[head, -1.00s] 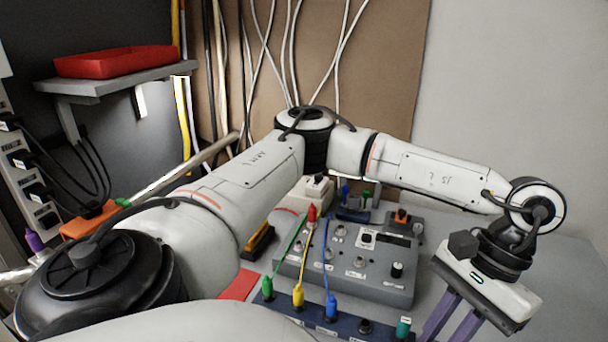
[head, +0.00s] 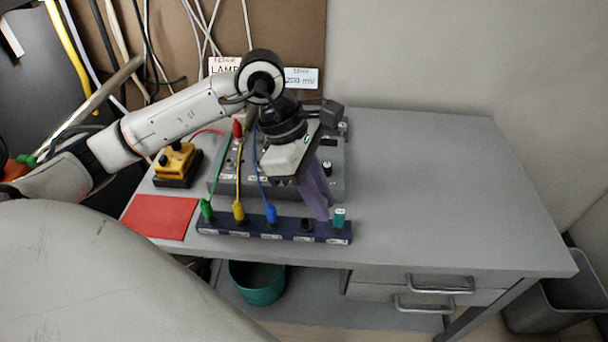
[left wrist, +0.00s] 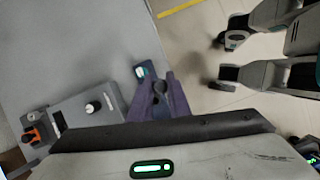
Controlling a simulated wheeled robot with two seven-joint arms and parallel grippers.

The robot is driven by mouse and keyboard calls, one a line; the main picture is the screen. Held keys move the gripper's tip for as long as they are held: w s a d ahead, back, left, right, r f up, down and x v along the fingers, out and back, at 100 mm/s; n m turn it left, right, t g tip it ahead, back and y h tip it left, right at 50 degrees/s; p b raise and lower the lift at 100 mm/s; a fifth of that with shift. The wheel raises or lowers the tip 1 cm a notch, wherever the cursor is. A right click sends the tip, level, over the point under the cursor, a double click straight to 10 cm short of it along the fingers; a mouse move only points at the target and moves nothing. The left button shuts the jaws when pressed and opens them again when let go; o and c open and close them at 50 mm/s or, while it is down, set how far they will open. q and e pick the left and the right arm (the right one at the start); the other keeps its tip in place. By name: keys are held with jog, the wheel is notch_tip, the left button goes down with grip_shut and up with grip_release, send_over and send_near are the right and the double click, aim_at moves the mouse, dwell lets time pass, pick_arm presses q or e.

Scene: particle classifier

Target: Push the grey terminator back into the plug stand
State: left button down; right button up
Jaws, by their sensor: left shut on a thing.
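The dark blue plug stand (head: 290,236) lies along the front of the grey table. My left gripper (head: 321,216) reaches down to its right part, purple fingers just left of the teal plug (head: 339,219). A small dark grey piece, which I take for the grey terminator (head: 305,225), shows at the stand beside the fingertips. In the left wrist view the fingers close on a dark grey piece (left wrist: 158,89), and the teal plug (left wrist: 141,71) is close by. How deep the piece sits is hidden. My right gripper is not in view.
Green (head: 207,211), yellow (head: 239,212) and blue (head: 271,214) cabled plugs stand in the stand's left part. The grey control box (head: 222,180) is behind it, and a red sheet (head: 160,217) lies left. The table's right side is clear.

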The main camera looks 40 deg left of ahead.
pick_arm(q)
jog(key=a+n, duration=0.1)
jog(key=n, duration=0.1)
jog(key=a+n+t, duration=0.1)
jog(key=a+n, duration=0.1)
jog(key=w+a+r+n+t+y, duration=0.1)
jog(key=shift+a+n, duration=0.25)
jog(key=shift+n, duration=0.15)
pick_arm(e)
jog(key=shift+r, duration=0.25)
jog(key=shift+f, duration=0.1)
